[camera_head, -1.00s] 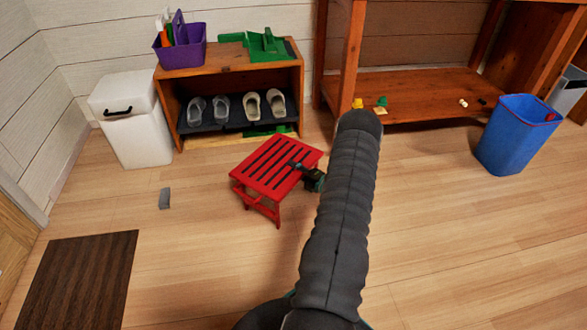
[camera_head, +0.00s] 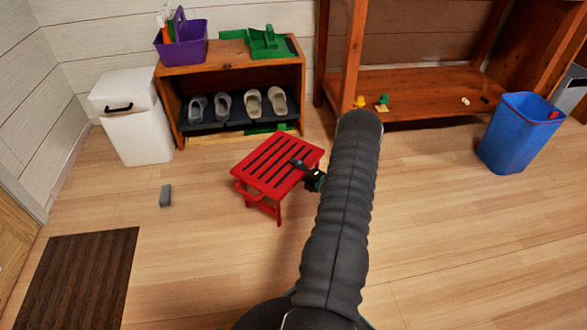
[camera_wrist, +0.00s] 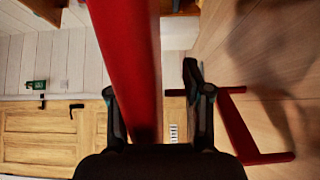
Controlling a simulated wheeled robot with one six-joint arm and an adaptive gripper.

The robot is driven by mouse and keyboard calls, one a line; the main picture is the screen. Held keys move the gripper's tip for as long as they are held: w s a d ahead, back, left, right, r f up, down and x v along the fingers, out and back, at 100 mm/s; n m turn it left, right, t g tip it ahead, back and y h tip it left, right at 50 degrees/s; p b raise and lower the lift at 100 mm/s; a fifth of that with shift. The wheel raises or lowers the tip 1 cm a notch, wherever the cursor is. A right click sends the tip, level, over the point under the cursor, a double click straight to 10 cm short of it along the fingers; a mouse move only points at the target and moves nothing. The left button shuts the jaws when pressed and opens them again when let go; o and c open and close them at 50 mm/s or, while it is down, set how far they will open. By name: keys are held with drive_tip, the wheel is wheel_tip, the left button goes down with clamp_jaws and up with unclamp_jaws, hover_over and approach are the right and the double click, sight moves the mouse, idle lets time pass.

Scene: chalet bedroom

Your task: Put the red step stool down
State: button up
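The red step stool (camera_head: 272,168) has a slatted top and stands upright on the wood floor, its legs appearing to touch it. My gripper (camera_head: 306,172) is at the right edge of its top in the head view, partly hidden by my arm. In the wrist view, the red top edge of the stool (camera_wrist: 130,60) runs between the two fingers of my gripper (camera_wrist: 155,95). It lies against or very near the left finger. A gap shows between it and the right finger, so the gripper looks open around it. A red leg frame (camera_wrist: 245,128) shows at the right.
A wooden shoe shelf (camera_head: 232,66) with slippers stands behind the stool. A white bin (camera_head: 135,130) is left of it. A grey block (camera_head: 165,195) and a dark mat (camera_head: 80,280) lie left. A blue bin (camera_head: 512,140) stands right. The floor around the stool is clear.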

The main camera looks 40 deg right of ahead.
drive_tip(key=shift+r, duration=0.2)
drive_tip(key=s+d+p, duration=0.2)
drive_tip(key=s, duration=1)
drive_tip(key=w+a+r+n+g+y, duration=0.2)
drive_tip(key=w+a+r+n+y, duration=0.1)
drive_tip(key=a+r+n, duration=0.35)
drive_tip(key=w+a+r+n+g+y, duration=0.3)
drive_tip(key=w+a+r+n+y, duration=0.15)
drive_tip(key=r, duration=0.25)
drive_tip(key=s+a+r+n+g, duration=0.1)
drive_tip(key=a+r+n+g, duration=0.3)
drive_tip(key=a+r+n, duration=0.3)
drive_tip(key=s+a+r+n+g, duration=0.1)
drive_tip(key=a+r+n+g, duration=0.25)
drive_tip(key=a+n, duration=0.45)
drive_tip(key=s+a+r+n+g+h, duration=0.2)
drive_tip(key=s+a+r+n, duration=0.25)
drive_tip(key=a+n, duration=0.2)
drive_tip(key=s+a+r+n+g+h, duration=0.25)
drive_tip(key=s+a+r+n, duration=0.2)
drive_tip(key=a, duration=0.25)
drive_tip(key=s+a+r+n+t+h, duration=0.2)
drive_tip(key=s+r+n+t+h, duration=0.2)
drive_tip(key=s+n, duration=0.7)
wheel_tip(320, 180, up, 2)
drive_tip(key=n+h, duration=0.2)
drive_tip(key=n, duration=0.2)
drive_tip(key=shift+s+a+r+t, duration=0.15)
drive_tip(key=shift+s+a+t, duration=0.05)
drive_tip(key=shift+a+t, duration=0.2)
